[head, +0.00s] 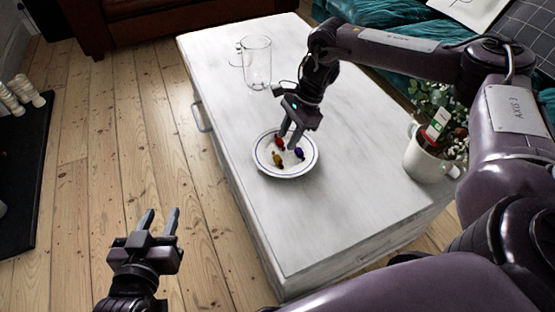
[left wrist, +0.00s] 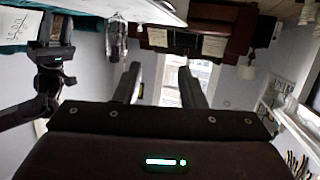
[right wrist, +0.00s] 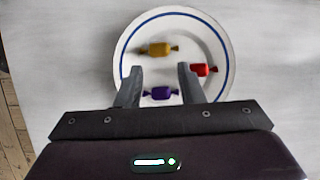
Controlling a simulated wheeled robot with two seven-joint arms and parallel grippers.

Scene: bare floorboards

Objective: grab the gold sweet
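The gold sweet (head: 277,159) lies on a white plate with a blue ring (head: 286,172) on the table. It also shows in the right wrist view (right wrist: 157,49), on the far part of the plate, beyond the fingertips. A red sweet (right wrist: 204,70) lies by the right-hand finger and a purple sweet (right wrist: 160,93) lies between the fingers in that view. My right gripper (head: 291,139) is open above the plate, pointing down, with nothing held. My left gripper (head: 158,221) is open and empty, away from the table over the floor.
A clear glass jug (head: 257,64) stands on the white table (head: 330,225) behind my right gripper. A white mug with a plant (head: 425,162) stands at the table's right side. The table's front part is clear.

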